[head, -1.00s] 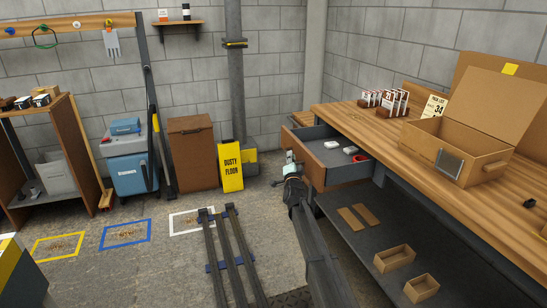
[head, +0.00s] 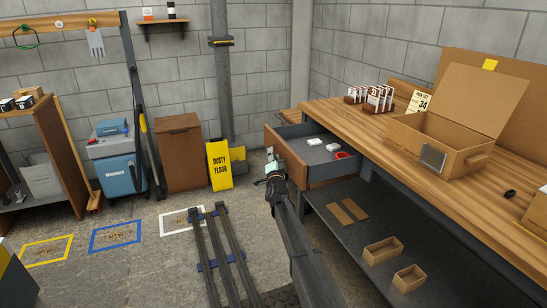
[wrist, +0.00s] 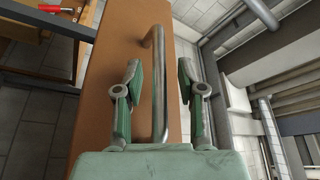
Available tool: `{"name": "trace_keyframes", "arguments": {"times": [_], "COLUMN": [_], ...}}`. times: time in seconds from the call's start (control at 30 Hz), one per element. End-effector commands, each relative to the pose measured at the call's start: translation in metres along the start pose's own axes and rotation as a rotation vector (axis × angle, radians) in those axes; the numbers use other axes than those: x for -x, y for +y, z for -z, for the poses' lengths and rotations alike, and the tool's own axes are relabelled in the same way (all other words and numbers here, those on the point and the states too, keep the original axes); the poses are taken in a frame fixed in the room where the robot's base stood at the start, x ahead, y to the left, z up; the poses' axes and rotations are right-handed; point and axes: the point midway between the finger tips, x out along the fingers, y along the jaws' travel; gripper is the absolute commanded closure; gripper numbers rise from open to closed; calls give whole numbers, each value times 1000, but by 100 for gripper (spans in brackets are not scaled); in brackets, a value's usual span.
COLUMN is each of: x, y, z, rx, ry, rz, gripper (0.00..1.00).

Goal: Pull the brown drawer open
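The brown drawer (head: 293,160) stands pulled out from under the wooden bench, its grey inside showing. In the wrist view its brown front (wrist: 112,62) fills the left and middle, with a grey metal bar handle (wrist: 159,85) on it. My gripper (wrist: 160,78) is open, one green finger on each side of the handle, with visible gaps between the fingers and the bar. In the head view my gripper (head: 271,164) is at the drawer's front; its fingers are small there.
The bench (head: 390,138) carries an open cardboard box (head: 450,150). A yellow sign (head: 219,166) and brown bin (head: 181,155) stand left.

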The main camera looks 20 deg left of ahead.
Motion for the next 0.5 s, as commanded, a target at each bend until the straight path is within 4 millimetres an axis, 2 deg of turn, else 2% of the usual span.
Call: {"name": "trace_keyframes", "arguments": {"times": [0.27, 0.5], "x": [10, 46], "y": [0, 0], "z": [0, 0], "rx": [0, 0], "ry": [-1, -2], "rz": [-1, -1], "gripper": [61, 61]}}
